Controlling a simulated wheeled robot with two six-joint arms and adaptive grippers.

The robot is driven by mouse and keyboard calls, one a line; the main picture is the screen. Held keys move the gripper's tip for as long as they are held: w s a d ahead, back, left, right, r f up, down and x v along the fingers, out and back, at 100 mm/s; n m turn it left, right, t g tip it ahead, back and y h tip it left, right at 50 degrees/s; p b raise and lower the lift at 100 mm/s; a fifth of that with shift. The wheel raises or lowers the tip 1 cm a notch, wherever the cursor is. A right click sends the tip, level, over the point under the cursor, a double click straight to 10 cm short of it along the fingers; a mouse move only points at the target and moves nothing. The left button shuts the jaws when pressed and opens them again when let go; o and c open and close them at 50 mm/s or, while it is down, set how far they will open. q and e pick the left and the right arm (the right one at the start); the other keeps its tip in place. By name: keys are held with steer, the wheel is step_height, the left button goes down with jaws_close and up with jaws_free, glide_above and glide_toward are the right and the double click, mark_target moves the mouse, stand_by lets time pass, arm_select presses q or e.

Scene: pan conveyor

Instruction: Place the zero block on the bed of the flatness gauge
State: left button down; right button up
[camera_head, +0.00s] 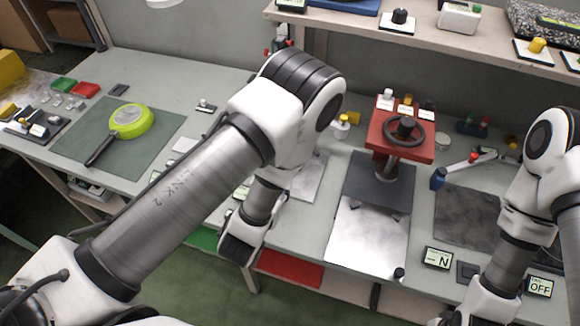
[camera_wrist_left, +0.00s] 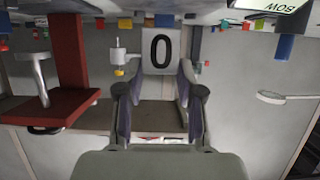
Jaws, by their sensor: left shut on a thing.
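The zero block (camera_wrist_left: 160,50), a white plate marked "0", is between the fingertips of my left gripper (camera_wrist_left: 160,88) in the left wrist view. In the head view my left gripper (camera_head: 240,248) hangs near the front table edge, and the block in it is hidden. A display reading "BOW" (camera_wrist_left: 275,5) shows upside down at the top right of the wrist view. I cannot clearly make out the flatness gauge; my left arm covers much of that area. A pale plate (camera_head: 311,178) shows partly behind the arm. My right gripper (camera_head: 465,316) is at the bottom edge, its fingers unclear.
A red press with a black handwheel (camera_head: 404,130) stands right of my left arm, above a bright metal plate (camera_head: 368,236). A green pan (camera_head: 130,121) lies on a dark mat (camera_head: 85,158) at left. Displays reading "N" (camera_head: 438,258) and "OFF" (camera_head: 540,287) stand front right.

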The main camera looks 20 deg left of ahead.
arm_select(q)
steer(key=b+x, duration=0.3)
steer(key=x, duration=0.1)
steer(key=shift+w+a, duration=0.15)
steer(key=shift+w, duration=0.05)
arm_select(e)
step_height(320, 180, down, 5)
arm_select(q)
steer(key=shift+w+r+p, duration=0.7)
steer(key=shift+w+p, duration=0.1)
steer(key=shift+w, duration=0.25)
steer(key=w, duration=0.2)
steer(key=w+p, duration=0.1)
steer(key=w, duration=0.2)
steer(key=shift+w+a+f, duration=0.35)
step_height(320, 180, down, 3)
steer(key=shift+d+r+p, duration=0.1)
steer(key=shift+p, duration=0.7)
steer(key=shift+f, duration=0.45)
steer(key=shift+w, duration=0.1)
arm_select(e)
step_height(320, 180, up, 4)
steer(key=shift+w+r, duration=0.1)
arm_select(q)
steer(key=shift+f, duration=0.15)
